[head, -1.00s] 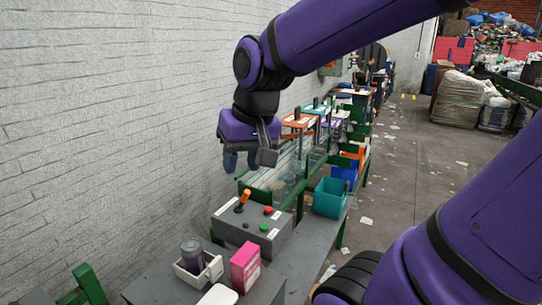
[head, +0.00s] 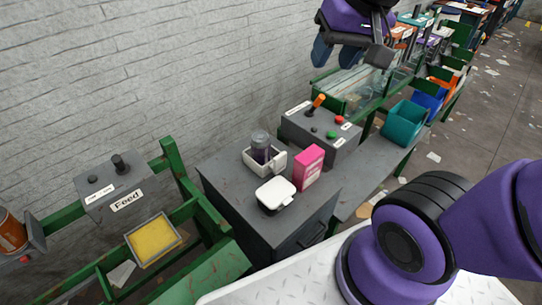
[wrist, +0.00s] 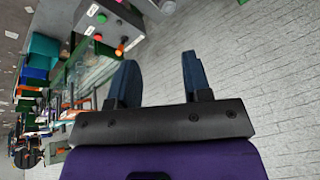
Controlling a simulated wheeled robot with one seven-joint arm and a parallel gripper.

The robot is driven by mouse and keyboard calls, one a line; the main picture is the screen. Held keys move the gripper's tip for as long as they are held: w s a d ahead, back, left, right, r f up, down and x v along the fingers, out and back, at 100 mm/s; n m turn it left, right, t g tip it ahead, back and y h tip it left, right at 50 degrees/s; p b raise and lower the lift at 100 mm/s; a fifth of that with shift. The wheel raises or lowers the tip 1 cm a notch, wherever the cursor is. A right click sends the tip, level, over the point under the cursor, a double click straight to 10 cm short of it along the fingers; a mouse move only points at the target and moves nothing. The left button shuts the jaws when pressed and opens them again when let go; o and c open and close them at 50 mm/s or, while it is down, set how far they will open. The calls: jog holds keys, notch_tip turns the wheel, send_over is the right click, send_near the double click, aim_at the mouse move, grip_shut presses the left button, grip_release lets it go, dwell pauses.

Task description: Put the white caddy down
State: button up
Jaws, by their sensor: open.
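The white caddy (head: 252,166) is a small open white box with a handle on its right side. It stands level on top of the grey cabinet (head: 222,178) in the head view. A dark jar with a grey lid (head: 260,145) stands upright in it. My gripper (head: 348,54) is up and to the right, well apart from the caddy, above the belt side. Its two blue fingers are spread with nothing between them in the wrist view (wrist: 158,65).
A pink box (head: 308,167) and a white-lidded dark container (head: 275,194) stand close to the caddy. Behind is a grey control box (head: 318,133) with an orange-topped lever. A teal bin (head: 404,123) stands right. A Feed box (head: 115,190) and yellow-filled tray (head: 153,240) are left.

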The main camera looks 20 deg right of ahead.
jog(key=w+a+f+m+g, duration=0.1)
jog(key=w+f+m, duration=0.1)
jog(key=w+f, duration=0.3)
jog(key=m+g+h, duration=0.1)
jog(key=m+g, duration=0.2)
jog(key=m, duration=0.7)
send_over(280, 155)
jog(key=a, duration=0.1)
notch_tip(280, 155, down, 24)
jog(key=shift+w+a, duration=0.1)
jog(key=shift+w, duration=0.05)
jog(key=shift+f, duration=0.65)
jog(key=f, duration=0.5)
jog(key=shift+d+f, duration=0.2)
jog(key=shift+f, duration=0.05)
jog(key=f, duration=0.2)
jog(key=d+f, duration=0.1)
jog(key=f, duration=0.1)
jog(key=shift+s, duration=0.2)
jog(key=shift+f, duration=0.6)
